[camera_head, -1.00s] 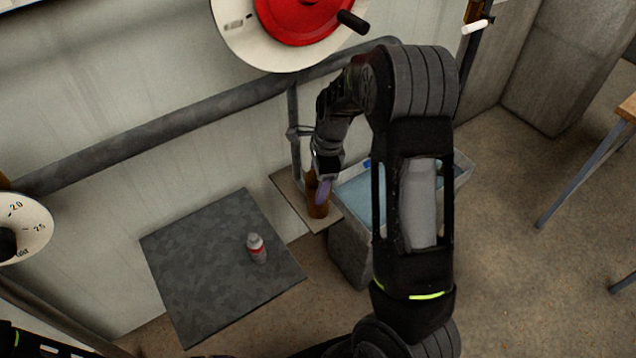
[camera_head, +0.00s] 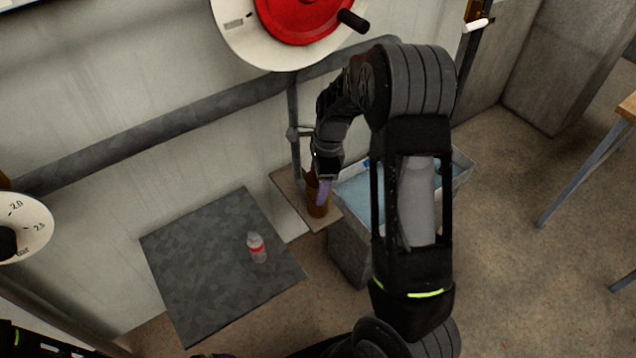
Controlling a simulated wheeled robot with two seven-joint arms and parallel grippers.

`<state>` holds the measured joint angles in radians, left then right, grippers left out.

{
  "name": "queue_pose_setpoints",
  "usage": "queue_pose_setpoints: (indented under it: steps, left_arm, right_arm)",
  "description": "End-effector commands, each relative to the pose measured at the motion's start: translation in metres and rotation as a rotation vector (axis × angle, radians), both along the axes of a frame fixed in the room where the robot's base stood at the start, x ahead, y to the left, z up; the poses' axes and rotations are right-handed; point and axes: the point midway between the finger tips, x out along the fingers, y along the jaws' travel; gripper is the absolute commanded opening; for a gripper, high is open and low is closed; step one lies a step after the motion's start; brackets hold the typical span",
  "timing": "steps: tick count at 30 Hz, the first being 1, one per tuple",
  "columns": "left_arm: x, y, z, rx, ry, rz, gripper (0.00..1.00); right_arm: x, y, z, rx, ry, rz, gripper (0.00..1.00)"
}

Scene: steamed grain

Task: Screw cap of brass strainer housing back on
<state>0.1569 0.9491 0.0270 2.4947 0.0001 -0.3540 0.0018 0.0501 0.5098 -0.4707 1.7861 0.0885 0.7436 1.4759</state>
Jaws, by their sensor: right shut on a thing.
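The brass strainer housing (camera_head: 317,205) stands upright on a small brown board beside the wall pipe. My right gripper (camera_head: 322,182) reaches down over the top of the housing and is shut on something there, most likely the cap. The fingers and wrist hide the cap, so I cannot tell how it sits on the housing. A purple part shows at the gripper's fingertips, against the housing. Only a dark piece of my left arm shows at the lower left corner; its gripper is out of view.
A small bottle with a red band (camera_head: 257,248) stands on a dark grey plate (camera_head: 195,285). A basin of bluish water (camera_head: 352,200) lies right of the housing, partly behind my right arm. A grey pipe (camera_head: 150,135) and a red handwheel (camera_head: 300,18) are on the wall.

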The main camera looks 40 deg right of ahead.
Motion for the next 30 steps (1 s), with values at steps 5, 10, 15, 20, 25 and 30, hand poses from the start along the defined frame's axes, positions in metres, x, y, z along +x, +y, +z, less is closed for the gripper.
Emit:
queue_pose_setpoints:
  steps: [5,10,15,20,25,30]
  left_arm:
    - [0.000,0.000,-0.001,0.000,0.000,0.000,0.94]
    - [0.000,0.000,0.000,0.000,0.000,0.000,0.94]
    - [0.000,0.000,0.000,0.000,0.000,0.000,0.94]
    - [0.000,0.000,0.000,0.000,0.000,0.000,0.94]
    - [0.002,0.000,0.001,-0.002,-0.005,0.000,0.94]
    - [0.001,0.000,0.000,-0.001,-0.004,-0.001,0.94]
  right_arm:
    - [0.000,0.000,-0.002,0.000,0.000,0.000,0.14]
    - [0.000,0.000,-0.002,0.000,0.000,0.000,0.72]
    - [0.000,0.000,-0.002,0.000,0.000,0.000,0.86]
    - [0.000,0.000,-0.002,0.000,0.000,-0.001,0.86]
    - [0.000,0.000,-0.001,0.000,0.000,0.000,0.86]
    - [0.000,-0.003,0.017,-0.001,-0.004,-0.002,0.86]
